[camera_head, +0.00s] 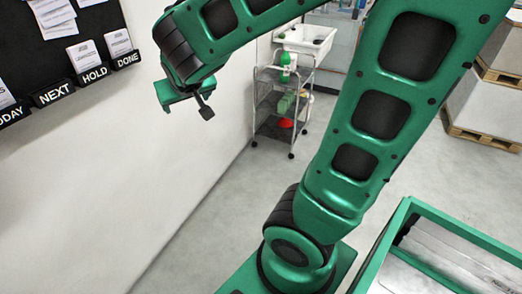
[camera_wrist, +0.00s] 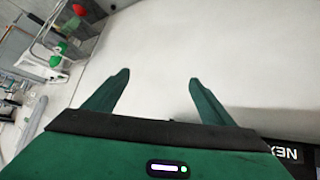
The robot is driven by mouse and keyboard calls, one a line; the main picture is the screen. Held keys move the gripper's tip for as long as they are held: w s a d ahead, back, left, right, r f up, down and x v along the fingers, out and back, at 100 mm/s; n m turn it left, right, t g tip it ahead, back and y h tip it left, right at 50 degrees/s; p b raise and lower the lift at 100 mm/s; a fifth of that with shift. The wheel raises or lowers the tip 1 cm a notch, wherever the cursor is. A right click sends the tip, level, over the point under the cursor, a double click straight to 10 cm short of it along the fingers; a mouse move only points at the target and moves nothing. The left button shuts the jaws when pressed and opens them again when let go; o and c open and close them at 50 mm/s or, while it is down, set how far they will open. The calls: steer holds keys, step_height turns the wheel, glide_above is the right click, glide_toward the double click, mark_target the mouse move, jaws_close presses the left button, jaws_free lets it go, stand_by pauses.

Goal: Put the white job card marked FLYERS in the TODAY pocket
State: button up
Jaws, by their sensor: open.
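The black board (camera_head: 25,45) on the left wall has labelled pockets along its lower edge. The TODAY pocket (camera_head: 12,114) is cut by the left picture edge and has a white card (camera_head: 4,97) in it. White cards (camera_head: 85,56) stand at the HOLD pocket (camera_head: 94,75), and others (camera_head: 118,42) at the DONE pocket (camera_head: 127,60). Card print is too small to read, so I cannot tell which is FLYERS. My gripper (camera_head: 186,108) is right of the board, below the DONE label in the picture. In the wrist view my gripper (camera_wrist: 158,82) is open and empty, facing bare wall.
The NEXT pocket (camera_head: 53,93) holds no card that I can see; its label (camera_wrist: 283,152) shows bottom right in the wrist view. More cards (camera_head: 53,14) hang higher on the board. A trolley (camera_head: 284,100) stands behind, boxes on pallets (camera_head: 485,105) at right. The white wall (camera_head: 90,160) below is clear.

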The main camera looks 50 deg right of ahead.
steer(key=s+d+f+m+g+y, duration=0.1)
steer(key=s+f+g, duration=0.1)
steer(key=s, duration=0.7)
steer(key=s+d+f+m+g+y, duration=0.1)
steer(key=s+d+f+g, duration=0.1)
steer(key=s, duration=0.7)
steer(key=s+d+f+g+y, duration=0.1)
steer(key=s+g, duration=0.3)
steer(key=s, duration=0.5)
steer(key=shift+s+d+f+m+y, duration=0.2)
steer(key=shift+d+f+m+y, duration=0.2)
steer(key=shift+d+y, duration=0.15)
steer(key=shift+w+f+g, duration=0.25)
steer(key=shift+w+g, duration=0.05)
steer(key=shift+w, duration=0.35)
